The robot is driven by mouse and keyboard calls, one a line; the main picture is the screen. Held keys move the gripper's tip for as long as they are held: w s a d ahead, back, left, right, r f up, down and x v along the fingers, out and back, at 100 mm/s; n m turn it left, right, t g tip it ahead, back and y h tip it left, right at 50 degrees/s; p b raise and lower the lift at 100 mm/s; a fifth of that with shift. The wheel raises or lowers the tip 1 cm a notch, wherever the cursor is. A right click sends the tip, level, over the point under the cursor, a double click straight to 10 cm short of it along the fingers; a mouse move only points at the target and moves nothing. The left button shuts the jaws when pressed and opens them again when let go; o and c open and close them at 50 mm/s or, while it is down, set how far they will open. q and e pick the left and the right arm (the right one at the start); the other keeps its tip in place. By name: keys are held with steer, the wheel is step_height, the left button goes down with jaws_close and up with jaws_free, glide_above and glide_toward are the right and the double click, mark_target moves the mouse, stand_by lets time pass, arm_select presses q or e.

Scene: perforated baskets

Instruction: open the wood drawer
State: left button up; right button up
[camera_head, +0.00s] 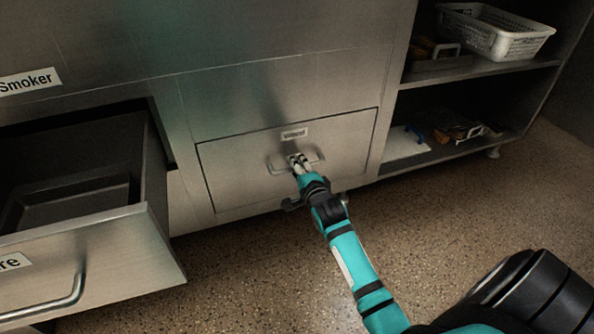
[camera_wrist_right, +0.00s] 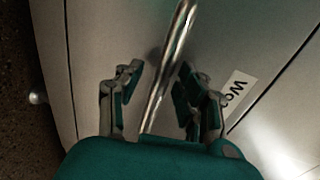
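The wood drawer (camera_head: 235,178) is a steel front low in the cabinet, flush and closed in the head view. Its small white label (camera_head: 294,133) is hard to read there; in the right wrist view the label (camera_wrist_right: 236,92) shows "Wo". A bar handle (camera_head: 317,158) crosses the drawer below the label. My right gripper (camera_head: 299,162) is at the middle of the handle. In the right wrist view its two fingers (camera_wrist_right: 157,88) stand apart on either side of the metal handle (camera_wrist_right: 172,62), with gaps showing. My left gripper is not in view.
A drawer (camera_head: 100,260) at the left stands pulled out, with a dark tray (camera_head: 75,203) inside. Open shelves (camera_head: 480,72) at the right hold a white perforated basket (camera_head: 495,32) and small items. The speckled floor (camera_head: 460,215) in front is clear.

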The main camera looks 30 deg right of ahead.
jaws_close()
stand_by(0.7)
